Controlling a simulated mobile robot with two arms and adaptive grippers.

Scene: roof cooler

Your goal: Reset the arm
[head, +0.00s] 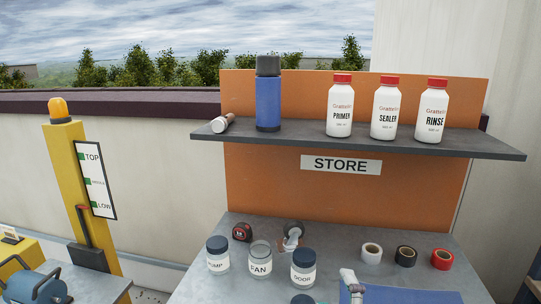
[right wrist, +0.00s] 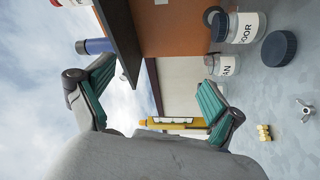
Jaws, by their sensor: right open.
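My right gripper (right wrist: 150,100) shows in the right wrist view with its two green-padded fingers spread wide. Nothing is held between them. Behind the fingers are the shelf edge, the orange board and the pale wall. My left gripper is in neither view.
A grey shelf (head: 455,142) holds a blue flask (head: 268,104) and white bottles (head: 388,110). Below, the bench (head: 205,286) carries the FAN jar (head: 260,262), apparently lidless, the DOOR jar (head: 303,270), PUMP jar (head: 217,258) and tape rolls (head: 405,256). A dark lid (right wrist: 280,48) lies nearby.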

